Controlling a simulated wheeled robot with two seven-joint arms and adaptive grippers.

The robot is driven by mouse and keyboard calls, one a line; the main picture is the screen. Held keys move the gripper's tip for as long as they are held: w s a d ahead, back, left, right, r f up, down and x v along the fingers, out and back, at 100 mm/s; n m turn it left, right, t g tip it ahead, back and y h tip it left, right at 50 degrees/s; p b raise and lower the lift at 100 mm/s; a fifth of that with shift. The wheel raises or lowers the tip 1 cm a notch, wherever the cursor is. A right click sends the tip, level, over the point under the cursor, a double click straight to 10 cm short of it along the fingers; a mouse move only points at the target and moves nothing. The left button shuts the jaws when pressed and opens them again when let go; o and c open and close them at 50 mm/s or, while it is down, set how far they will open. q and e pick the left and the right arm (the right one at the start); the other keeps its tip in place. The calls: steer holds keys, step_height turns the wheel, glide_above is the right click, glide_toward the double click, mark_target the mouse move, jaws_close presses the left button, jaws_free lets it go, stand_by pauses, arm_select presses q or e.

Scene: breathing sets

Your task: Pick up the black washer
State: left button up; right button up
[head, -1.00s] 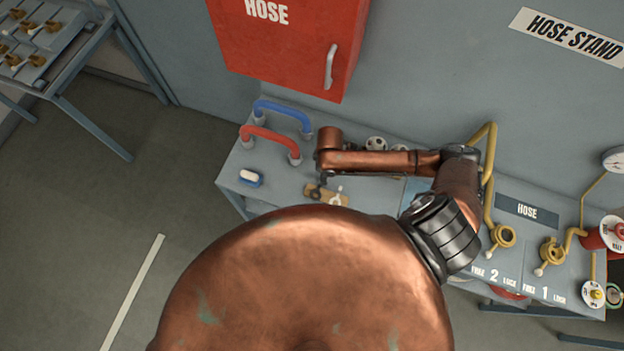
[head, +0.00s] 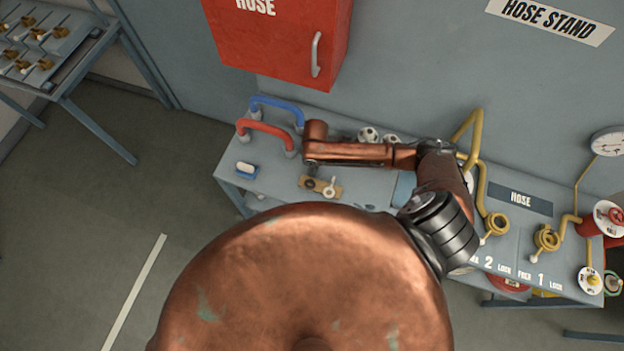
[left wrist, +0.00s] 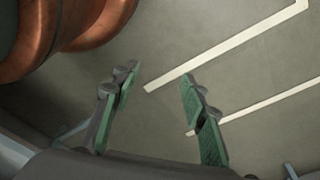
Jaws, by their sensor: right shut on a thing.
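My right gripper (head: 311,170) points down over the left part of a small wooden board (head: 336,193) on the grey bench. It is shut on the black washer (head: 309,184), a small dark round shape at the fingertips, over the board's left end. The fingers are mostly hidden by my wrist, and the gap between washer and board is too small to judge. A white piece (head: 330,188) with a stem sits on the board to the right. My left gripper (left wrist: 160,95) is open and empty over the floor in the left wrist view.
A red handle (head: 265,130) and a blue handle (head: 277,106) stand left of my right gripper. A red cabinet (head: 275,45) hangs above. Yellow pipes (head: 483,190) rise at right.

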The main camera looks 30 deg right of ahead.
arm_select(q)
steer(key=s+g, duration=0.1)
steer(key=s, duration=0.8)
arm_select(e)
steer(key=shift+s+a+f+g, duration=0.3)
steer(key=shift+s+a+f, duration=0.15)
steer(key=shift+s, duration=0.25)
jaws_close()
steer(key=shift+w+d+r, duration=0.15)
steer(key=shift+r, duration=0.6)
steer(key=s+a+r+b, duration=0.2)
steer(key=s+a+r, duration=0.2)
steer(key=s+r, duration=0.8)
steer(key=shift+s, duration=0.45)
steer(key=shift+o, duration=1.1)
jaws_free()
arm_select(q)
steer(key=shift+w+a+f, duration=0.1)
steer(key=shift+w+f, duration=0.3)
steer(key=shift+w, duration=0.3)
steer(key=shift+w+f, duration=0.4)
steer(key=shift+w, duration=0.3)
steer(key=shift+w+a+f, duration=0.1)
steer(key=shift+w+f, duration=0.3)
steer(key=shift+w, duration=0.3)
arm_select(e)
steer(key=o, duration=2)
steer(key=shift+c, duration=0.2)
